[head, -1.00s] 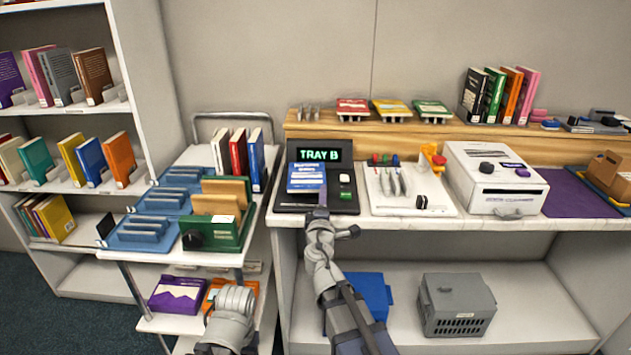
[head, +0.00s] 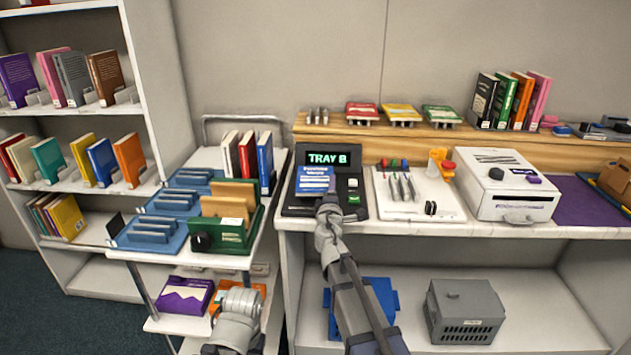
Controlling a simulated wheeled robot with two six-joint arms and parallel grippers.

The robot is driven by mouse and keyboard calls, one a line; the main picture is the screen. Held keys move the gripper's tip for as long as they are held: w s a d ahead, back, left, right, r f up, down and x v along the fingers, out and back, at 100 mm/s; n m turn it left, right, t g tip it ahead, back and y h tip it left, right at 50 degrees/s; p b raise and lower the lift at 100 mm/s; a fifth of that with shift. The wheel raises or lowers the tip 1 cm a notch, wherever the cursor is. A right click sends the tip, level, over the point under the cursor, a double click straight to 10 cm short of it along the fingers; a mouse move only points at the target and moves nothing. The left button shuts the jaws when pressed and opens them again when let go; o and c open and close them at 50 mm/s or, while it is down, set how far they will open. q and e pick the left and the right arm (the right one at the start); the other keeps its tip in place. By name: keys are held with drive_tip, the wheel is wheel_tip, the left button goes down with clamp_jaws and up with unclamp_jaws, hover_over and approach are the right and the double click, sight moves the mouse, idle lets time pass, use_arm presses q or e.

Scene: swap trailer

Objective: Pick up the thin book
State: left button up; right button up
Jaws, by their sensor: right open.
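A thin blue book with white print (head: 313,182) is at the black desk unit (head: 298,211) whose display reads TRAY B. My right gripper (head: 328,203) is open at the book's near edge, low and right of its middle. The fingertips are small and partly merged with the dark unit, so I cannot tell whether they touch the book. My left arm's wrist (head: 238,318) shows at the bottom, over the cart's lower shelf; its fingers cannot be made out.
A cart with blue racks (head: 155,232), a green box (head: 222,238) and upright books stands left. Right of the unit are a white tool tray (head: 440,205) and a white machine (head: 513,190). A grey crate (head: 465,312) is on the shelf below.

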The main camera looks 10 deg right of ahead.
drive_tip(key=shift+s, duration=0.1)
drive_tip(key=shift+c, duration=0.3)
clamp_jaws()
